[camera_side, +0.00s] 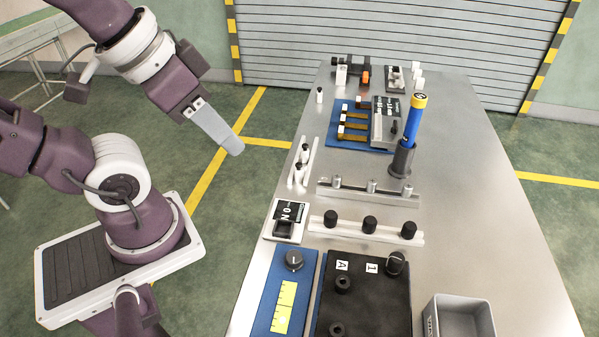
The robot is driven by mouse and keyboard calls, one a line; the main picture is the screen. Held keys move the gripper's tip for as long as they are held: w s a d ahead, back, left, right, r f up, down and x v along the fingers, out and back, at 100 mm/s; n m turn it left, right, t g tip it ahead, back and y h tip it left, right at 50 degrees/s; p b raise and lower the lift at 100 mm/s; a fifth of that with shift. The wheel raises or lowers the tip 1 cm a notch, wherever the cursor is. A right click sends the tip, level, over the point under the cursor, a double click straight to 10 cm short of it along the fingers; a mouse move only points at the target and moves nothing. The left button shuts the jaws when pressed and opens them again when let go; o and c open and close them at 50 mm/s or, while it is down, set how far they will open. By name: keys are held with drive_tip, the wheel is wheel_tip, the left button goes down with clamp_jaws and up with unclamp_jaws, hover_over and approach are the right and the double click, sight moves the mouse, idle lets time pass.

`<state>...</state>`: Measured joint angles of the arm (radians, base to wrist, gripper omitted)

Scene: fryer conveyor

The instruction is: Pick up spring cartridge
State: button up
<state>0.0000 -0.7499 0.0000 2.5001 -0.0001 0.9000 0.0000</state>
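A blue cylinder with a yellow top (413,118), which looks like the spring cartridge, stands nearly upright in a dark grey round holder (402,160) on the right half of the metal table (480,200). Its lower end is hidden inside the holder. My gripper (234,147) hangs left of the table, over the floor, well apart from the cylinder. Its grey fingers point down and to the right and overlap in this view, so any gap between them is hidden. Nothing shows at the fingertips.
A blue fixture with brass-coloured bars (352,125) sits left of the cylinder. A metal rail with pegs (365,192) and a white rail with black knobs (366,226) lie in front. A grey bin (458,318) stands at the front right. The table's right side is clear.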

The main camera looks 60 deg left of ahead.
drive_tip(key=shift+c, duration=0.9)
